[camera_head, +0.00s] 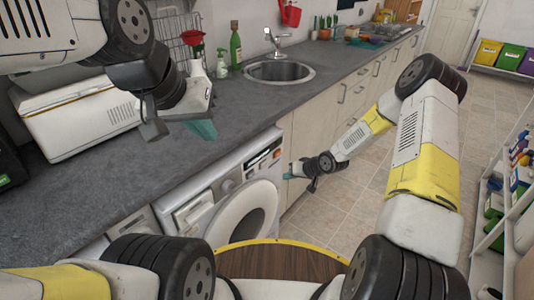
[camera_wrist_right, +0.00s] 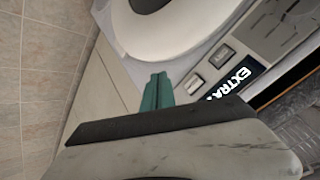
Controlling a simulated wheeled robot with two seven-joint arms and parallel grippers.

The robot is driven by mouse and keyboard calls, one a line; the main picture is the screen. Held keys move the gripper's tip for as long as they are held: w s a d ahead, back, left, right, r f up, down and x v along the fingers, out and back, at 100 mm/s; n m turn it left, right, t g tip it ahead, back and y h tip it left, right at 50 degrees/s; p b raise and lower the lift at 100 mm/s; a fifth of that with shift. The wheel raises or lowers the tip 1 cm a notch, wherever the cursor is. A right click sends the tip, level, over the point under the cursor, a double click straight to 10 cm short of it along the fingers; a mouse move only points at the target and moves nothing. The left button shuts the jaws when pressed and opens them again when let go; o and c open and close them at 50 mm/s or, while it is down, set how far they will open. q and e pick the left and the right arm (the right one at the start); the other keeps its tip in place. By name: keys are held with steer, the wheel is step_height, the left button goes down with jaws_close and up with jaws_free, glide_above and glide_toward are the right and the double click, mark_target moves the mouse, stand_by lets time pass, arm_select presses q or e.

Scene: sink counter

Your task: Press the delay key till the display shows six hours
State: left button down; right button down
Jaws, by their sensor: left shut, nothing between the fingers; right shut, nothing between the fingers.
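The white washing machine (camera_head: 195,208) stands under the counter, its round door (camera_head: 247,212) facing me. Its dark display (camera_head: 262,158) is small in the head view. In the right wrist view the display (camera_wrist_right: 236,78) shows the letters "EXTRA", with the rest hidden behind my gripper. Two grey keys, one upper (camera_wrist_right: 221,55) and one lower (camera_wrist_right: 192,83), sit beside it; their labels are too small to read. My right gripper (camera_head: 289,173) has its teal fingers shut and empty, near the keys; contact cannot be told. My left gripper (camera_head: 201,129) is shut and empty above the counter.
Cabinet doors (camera_head: 330,117) run right of the washer. The tiled floor is open there.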

steer(key=w+a, duration=0.4)
steer(key=a, duration=0.2)
steer(key=shift+w+a, duration=0.25)
steer(key=shift+w, duration=0.05)
steer(key=shift+w+a, duration=0.1)
steer(key=shift+a, duration=0.05)
stand_by(1.8)
steer(key=shift+w+a, duration=0.15)
steer(key=shift+a, duration=0.1)
steer(key=shift+w+a, duration=0.3)
steer(key=shift+a, duration=0.05)
stand_by(0.8)
steer(key=shift+s+d, duration=0.55)
steer(key=shift+d, duration=0.15)
steer(key=shift+d, duration=0.1)
steer(key=shift+s+d, duration=0.75)
steer(key=shift+d, duration=0.25)
steer(key=shift+s+d, duration=0.75)
steer(key=shift+d, duration=0.2)
